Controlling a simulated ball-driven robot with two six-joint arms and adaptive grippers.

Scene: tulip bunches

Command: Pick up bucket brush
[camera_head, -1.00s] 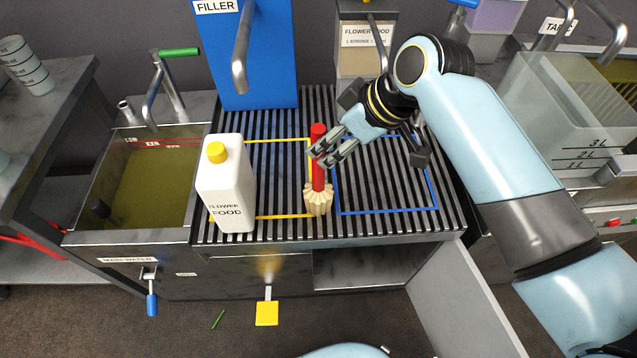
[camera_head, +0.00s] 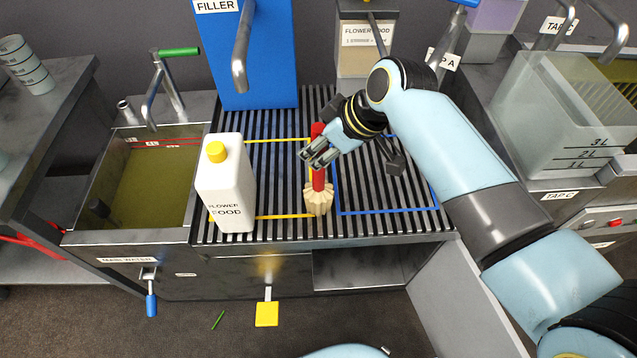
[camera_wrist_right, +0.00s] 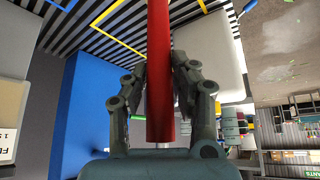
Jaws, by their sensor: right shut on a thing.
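The bucket brush (camera_head: 319,200) has a red handle and a pale bristle head. It stands upright, head down, on the slatted rack (camera_head: 275,185), between the yellow and blue outlines. My right gripper (camera_head: 315,157) is shut around the red handle, coming from the right. In the right wrist view the red handle (camera_wrist_right: 160,75) runs between the two fingers of my right gripper (camera_wrist_right: 158,85). The fingers hide part of the handle in the head view. My left gripper is not in view.
A white flower food bottle (camera_head: 228,185) with a yellow cap stands left of the brush. The blue filler (camera_head: 255,60) with its spout is behind. A sink (camera_head: 140,190) lies left, and a clear bucket (camera_head: 550,125) stands right. The blue-outlined area is free.

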